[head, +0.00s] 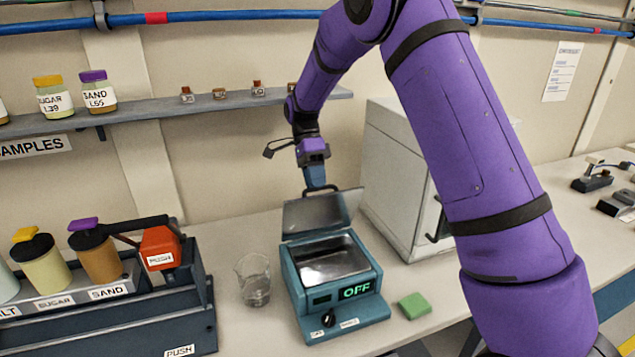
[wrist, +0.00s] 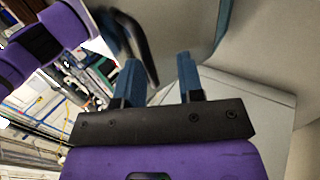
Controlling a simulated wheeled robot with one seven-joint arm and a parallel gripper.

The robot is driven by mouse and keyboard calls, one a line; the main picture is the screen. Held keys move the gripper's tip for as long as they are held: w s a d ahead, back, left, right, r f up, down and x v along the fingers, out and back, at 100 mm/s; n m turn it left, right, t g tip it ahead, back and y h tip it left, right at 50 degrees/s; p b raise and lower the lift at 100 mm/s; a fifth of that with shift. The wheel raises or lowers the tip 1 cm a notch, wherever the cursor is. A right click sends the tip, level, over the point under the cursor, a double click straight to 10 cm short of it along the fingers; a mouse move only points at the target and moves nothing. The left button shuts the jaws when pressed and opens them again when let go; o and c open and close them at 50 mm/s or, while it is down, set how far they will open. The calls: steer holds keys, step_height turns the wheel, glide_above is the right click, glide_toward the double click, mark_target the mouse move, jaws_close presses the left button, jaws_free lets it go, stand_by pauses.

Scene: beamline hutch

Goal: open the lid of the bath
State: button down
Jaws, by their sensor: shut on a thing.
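The bath (head: 334,315) is a teal box on the bench, with an open top, a metal basin (head: 330,264) and a display reading OFF. Its grey lid (head: 322,211) stands raised at the back edge, tilted up, and the basin is uncovered. My gripper (head: 316,184) is at the lid's upper edge, its blue fingers closed on the dark lid handle (head: 345,188). In the wrist view, the fingers (wrist: 160,80) stand close to the dark handle (wrist: 143,48), with the grey lid (wrist: 185,28) beyond. The exact grip is partly hidden there.
A glass beaker (head: 254,282) stands left of the bath, and a green block (head: 414,305) lies to its right. A white cabinet (head: 395,165) stands close behind on the right. A dispenser rack (head: 170,310) fills the left. A shelf (head: 150,118) with small jars runs behind.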

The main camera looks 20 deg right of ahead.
steer(key=shift+f, duration=0.65)
steer(key=c, duration=1)
jaws_free()
steer(key=shift+w+f, duration=0.1)
steer(key=shift+w, duration=0.05)
steer(key=shift+c, duration=0.4)
steer(key=shift+r, duration=0.45)
steer(key=shift+c, duration=0.5)
steer(key=s+r, duration=0.2)
steer(key=s, duration=0.6)
steer(key=s+r, duration=0.2)
steer(key=s, duration=0.6)
steer(key=shift+r, duration=0.35)
steer(key=shift+f, duration=0.1)
